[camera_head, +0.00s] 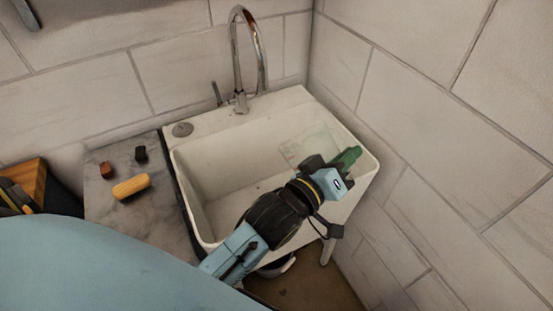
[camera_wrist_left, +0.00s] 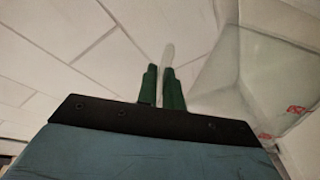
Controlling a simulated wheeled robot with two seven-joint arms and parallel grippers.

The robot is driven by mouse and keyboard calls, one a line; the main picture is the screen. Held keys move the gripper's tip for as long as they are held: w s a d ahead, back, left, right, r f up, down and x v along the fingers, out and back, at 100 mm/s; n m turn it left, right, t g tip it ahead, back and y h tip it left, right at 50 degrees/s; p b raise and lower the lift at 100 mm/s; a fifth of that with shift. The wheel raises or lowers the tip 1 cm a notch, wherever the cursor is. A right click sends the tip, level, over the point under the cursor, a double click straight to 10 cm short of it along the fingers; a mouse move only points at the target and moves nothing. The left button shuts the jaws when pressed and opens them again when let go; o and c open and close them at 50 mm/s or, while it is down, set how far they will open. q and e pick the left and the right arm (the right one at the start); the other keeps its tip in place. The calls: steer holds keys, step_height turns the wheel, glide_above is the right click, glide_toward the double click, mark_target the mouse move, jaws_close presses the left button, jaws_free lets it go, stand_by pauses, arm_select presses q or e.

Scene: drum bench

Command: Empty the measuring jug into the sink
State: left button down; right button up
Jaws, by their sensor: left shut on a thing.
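The measuring jug (camera_head: 308,146) is clear and faint in the head view, over the right part of the white sink (camera_head: 218,162). In the wrist view the jug (camera_wrist_left: 268,72) fills the right side, with red marks on its wall. My left gripper (camera_head: 347,159) is over the sink's right side, next to the jug. In the wrist view its green fingers (camera_wrist_left: 162,88) are shut on a thin clear strip, the jug's handle. I cannot tell the jug's exact tilt or whether liquid is in it. My right gripper is not in view.
A chrome tap (camera_head: 241,62) rises at the sink's back edge. A grey marble counter (camera_head: 105,208) on the left holds a yellow cylinder (camera_head: 133,187) and two small dark blocks. A tiled wall (camera_head: 440,150) stands close on the right. The sink's left part is open.

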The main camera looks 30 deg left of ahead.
arm_select(q)
steer(key=s+d+f+m+b, duration=0.1)
steer(key=s+d+f+m, duration=0.1)
steer(key=d+f+m, duration=0.5)
steer(key=shift+f+m+b, duration=0.4)
steer(key=shift+f+m, duration=0.35)
steer(key=shift+m, duration=0.75)
